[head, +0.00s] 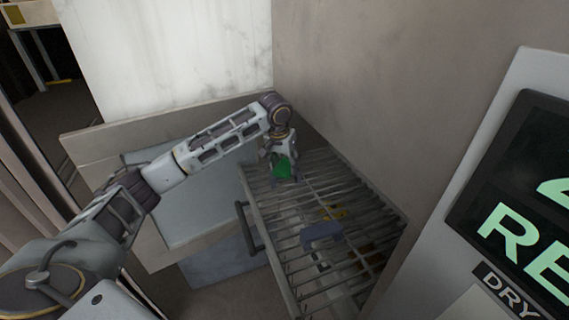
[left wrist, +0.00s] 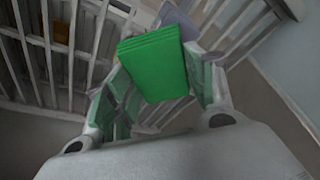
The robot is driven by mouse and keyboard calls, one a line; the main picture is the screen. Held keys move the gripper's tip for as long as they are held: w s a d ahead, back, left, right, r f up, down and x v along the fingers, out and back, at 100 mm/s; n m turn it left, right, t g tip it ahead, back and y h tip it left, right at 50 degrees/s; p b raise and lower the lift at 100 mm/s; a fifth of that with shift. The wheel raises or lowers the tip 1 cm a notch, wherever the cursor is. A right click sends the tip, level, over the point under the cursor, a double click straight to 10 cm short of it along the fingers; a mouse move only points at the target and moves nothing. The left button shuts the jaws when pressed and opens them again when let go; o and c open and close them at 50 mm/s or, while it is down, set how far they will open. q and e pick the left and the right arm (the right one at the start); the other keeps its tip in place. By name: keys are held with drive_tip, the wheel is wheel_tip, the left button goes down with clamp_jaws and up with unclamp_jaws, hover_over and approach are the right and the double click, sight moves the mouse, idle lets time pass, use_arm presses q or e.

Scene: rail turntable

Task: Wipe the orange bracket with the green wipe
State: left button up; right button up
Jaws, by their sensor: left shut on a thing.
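My left gripper (head: 281,172) is shut on the green wipe (head: 283,167), at the far left corner of the wire rack. In the left wrist view the wipe (left wrist: 153,62) is a folded green block between the fingers of the gripper (left wrist: 160,85). A small yellow-orange piece (head: 333,212) shows among the rack bars, to the right of and nearer than the gripper. A darker orange-brown piece (head: 368,250) lies further right. I cannot tell which is the orange bracket. An orange patch (left wrist: 61,31) shows between bars in the left wrist view. My right gripper is not in view.
The wire rack (head: 270,215) has a dark handle (head: 247,228) on its left side. A blue-grey piece (head: 321,232) is near its middle. A violet-grey piece (left wrist: 178,18) shows beyond the wipe. Walls close in behind and right; a sign panel (head: 520,200) stands at right.

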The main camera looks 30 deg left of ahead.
use_arm(q)
drive_tip(key=shift+f, duration=0.5)
idle(0.7)
drive_tip(key=shift+a, duration=0.1)
drive_tip(key=shift+s+a, duration=0.8)
drive_tip(key=shift+s, duration=0.1)
drive_tip(key=shift+w+d, duration=0.1)
drive_tip(key=shift+w+d, duration=1.7)
drive_tip(key=shift+s+a, duration=0.1)
drive_tip(key=shift+s+a, duration=1.7)
drive_tip(key=shift+w+d, duration=0.1)
